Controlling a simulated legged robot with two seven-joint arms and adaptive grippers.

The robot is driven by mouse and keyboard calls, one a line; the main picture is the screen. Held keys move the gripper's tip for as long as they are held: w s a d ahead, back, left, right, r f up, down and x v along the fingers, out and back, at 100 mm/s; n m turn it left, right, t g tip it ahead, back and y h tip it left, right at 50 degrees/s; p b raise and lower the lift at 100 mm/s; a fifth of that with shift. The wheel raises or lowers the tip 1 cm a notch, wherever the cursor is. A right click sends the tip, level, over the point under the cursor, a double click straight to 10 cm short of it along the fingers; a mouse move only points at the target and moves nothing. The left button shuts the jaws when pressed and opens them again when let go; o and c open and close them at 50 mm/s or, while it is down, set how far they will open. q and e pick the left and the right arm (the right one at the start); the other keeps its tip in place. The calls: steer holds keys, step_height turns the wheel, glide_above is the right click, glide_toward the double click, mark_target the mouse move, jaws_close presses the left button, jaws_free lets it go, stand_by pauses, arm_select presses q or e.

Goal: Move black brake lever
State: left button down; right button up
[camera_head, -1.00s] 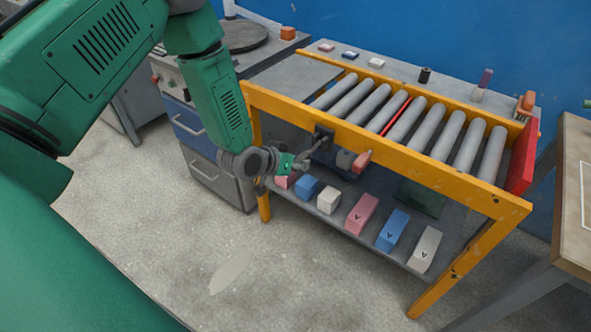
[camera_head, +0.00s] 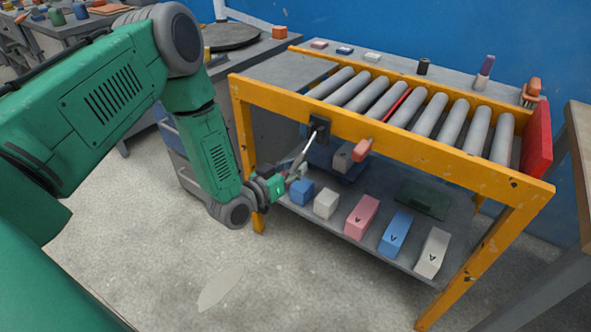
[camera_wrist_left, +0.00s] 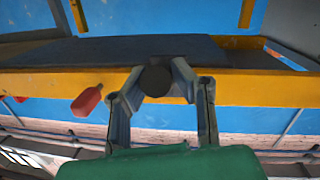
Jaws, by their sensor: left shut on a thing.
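The black brake lever's dark mount (camera_head: 319,127) sits on the front yellow rail of the roller conveyor. Its thin metal shaft (camera_head: 303,151) slants down and left from the mount. My left gripper (camera_head: 294,175) is shut at the shaft's lower end, below the rail. In the left wrist view the round black knob (camera_wrist_left: 155,81) sits between the two fingers, with the yellow rail behind it. The fingers hide part of the lever's end in the head view. My right gripper is not in view.
A red handle (camera_head: 362,147) hangs from the same rail, just right of the lever; it also shows in the wrist view (camera_wrist_left: 87,101). Blue, white and pink blocks stand on the lower shelf (camera_head: 320,222) beneath. A yellow leg (camera_head: 245,160) is close behind my left wrist. The floor in front is clear.

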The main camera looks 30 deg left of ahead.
arm_select(q)
steer(key=shift+s+f, duration=0.15)
steer(key=shift+f, duration=0.1)
steer(key=c, duration=1.4)
jaws_free()
steer(key=shift+o, duration=0.2)
steer(key=shift+a, duration=0.1)
steer(key=shift+s+r, duration=0.1)
steer(key=shift+s, duration=0.15)
steer(key=f+v, duration=0.1)
steer(key=v, duration=1)
steer(key=shift+a+r, duration=0.15)
steer(key=shift+r, duration=0.2)
steer(key=shift+s, duration=0.15)
